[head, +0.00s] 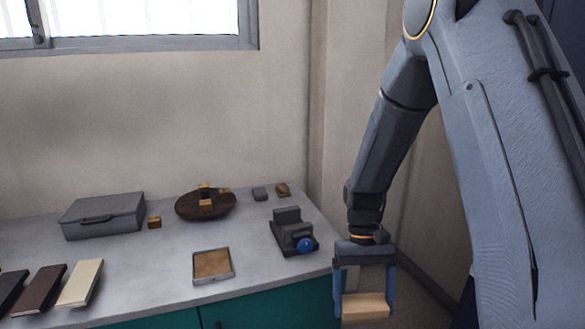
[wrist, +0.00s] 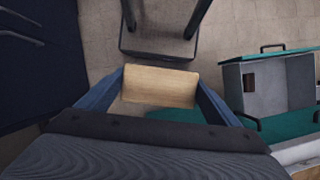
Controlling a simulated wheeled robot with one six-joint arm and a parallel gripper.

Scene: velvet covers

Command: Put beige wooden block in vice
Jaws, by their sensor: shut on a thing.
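My gripper (head: 365,298) is shut on the beige wooden block (head: 366,307). In the head view it hangs off the right end of the table, low and in front of the cabinet side. In the wrist view the block (wrist: 160,87) lies crosswise between the two blue fingers of my gripper (wrist: 160,90), with floor behind it. The vice (head: 291,231) is dark grey with a blue ball knob and stands near the right end of the tabletop, left of and farther back than my gripper. I cannot clearly see the gap between its jaws.
The table (head: 150,268) also bears a grey case (head: 104,216), a round wooden plate (head: 190,213) with small blocks, a shallow tray (head: 212,265) and several flat panels (head: 80,284). In the wrist view an open drawer (wrist: 270,85) is at right and a dark metal frame (wrist: 160,50) stands ahead.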

